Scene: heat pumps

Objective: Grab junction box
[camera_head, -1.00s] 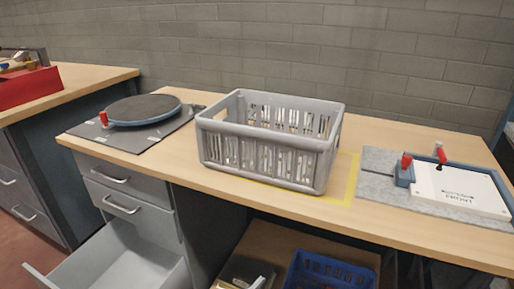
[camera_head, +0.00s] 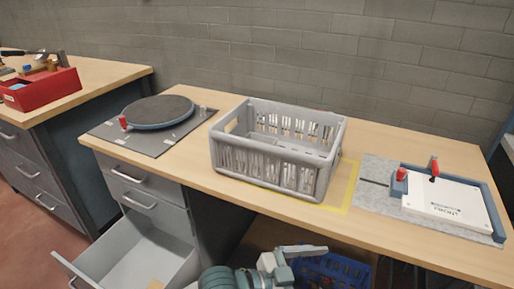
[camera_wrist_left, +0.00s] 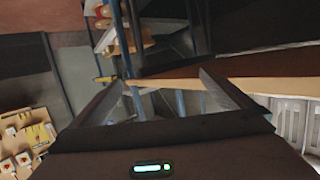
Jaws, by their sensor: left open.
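I cannot pick out a junction box for certain in either view. A grey slotted crate (camera_head: 275,150) stands on the workbench (camera_head: 225,187); nothing can be clearly made out inside it. My left gripper (camera_head: 303,251) is low at the bottom centre of the head view, in front of the bench and below its top. In the left wrist view its two fingers (camera_wrist_left: 163,82) are spread apart with nothing held between them. My right gripper is not in view.
A round dark turntable (camera_head: 158,111) is at the bench's left. A white panel (camera_head: 446,200) with red clamps is at its right. An open drawer (camera_head: 145,260) juts out at lower left. A blue crate (camera_head: 345,268) sits below. A red toolbox (camera_head: 40,90) is on the side bench.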

